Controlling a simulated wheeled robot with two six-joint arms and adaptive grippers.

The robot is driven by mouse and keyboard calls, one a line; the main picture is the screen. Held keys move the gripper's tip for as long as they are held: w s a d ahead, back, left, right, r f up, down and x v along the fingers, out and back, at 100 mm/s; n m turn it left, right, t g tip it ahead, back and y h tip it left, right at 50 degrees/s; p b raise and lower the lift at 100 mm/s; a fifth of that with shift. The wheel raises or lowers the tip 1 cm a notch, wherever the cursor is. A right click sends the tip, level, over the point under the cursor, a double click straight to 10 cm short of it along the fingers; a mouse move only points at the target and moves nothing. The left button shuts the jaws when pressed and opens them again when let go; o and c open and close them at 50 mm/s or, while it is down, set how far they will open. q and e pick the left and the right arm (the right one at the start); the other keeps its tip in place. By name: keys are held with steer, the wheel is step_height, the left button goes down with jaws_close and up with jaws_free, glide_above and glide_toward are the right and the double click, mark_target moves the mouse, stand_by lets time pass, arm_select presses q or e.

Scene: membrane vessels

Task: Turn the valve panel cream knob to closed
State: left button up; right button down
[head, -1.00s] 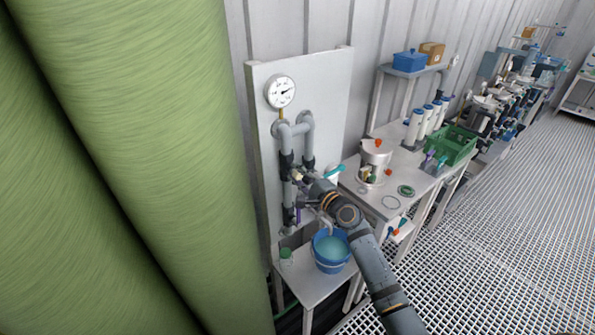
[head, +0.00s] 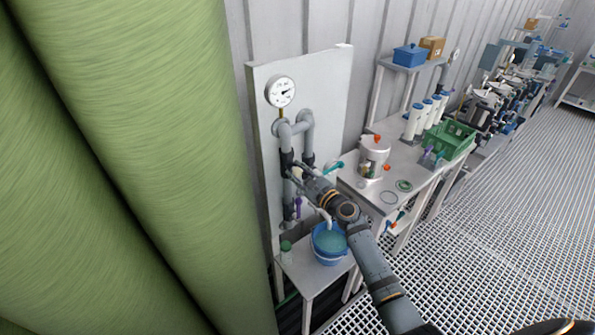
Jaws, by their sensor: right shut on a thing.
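The white valve panel (head: 327,95) stands upright against the wall, with grey pipes (head: 307,130) and a round gauge (head: 281,91) on it. My right gripper (head: 298,175) reaches in from the lower right and is at the pipework in the middle of the panel. It is shut on the cream knob, which its fingers hide almost wholly. The knob's exact angle cannot be made out. A purple handle (head: 298,207) shows lower on the pipe, and a teal handle (head: 334,166) at the panel's right. My left gripper is not in view.
A blue bucket (head: 318,246) stands on a low table below the panel, under my right arm. A bench (head: 362,190) with a metal vessel (head: 373,153) and a green crate (head: 461,146) is at right. Large green cylinders (head: 120,150) fill the left.

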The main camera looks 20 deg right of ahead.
steer(key=shift+f, duration=0.15)
steer(key=c, duration=1.1)
jaws_free()
steer(key=shift+o, duration=0.2)
steer(key=shift+s+d, duration=0.1)
steer(key=shift+s, duration=0.05)
steer(key=v, duration=1.1)
steer(key=shift+s, duration=0.35)
steer(key=shift+d, duration=0.1)
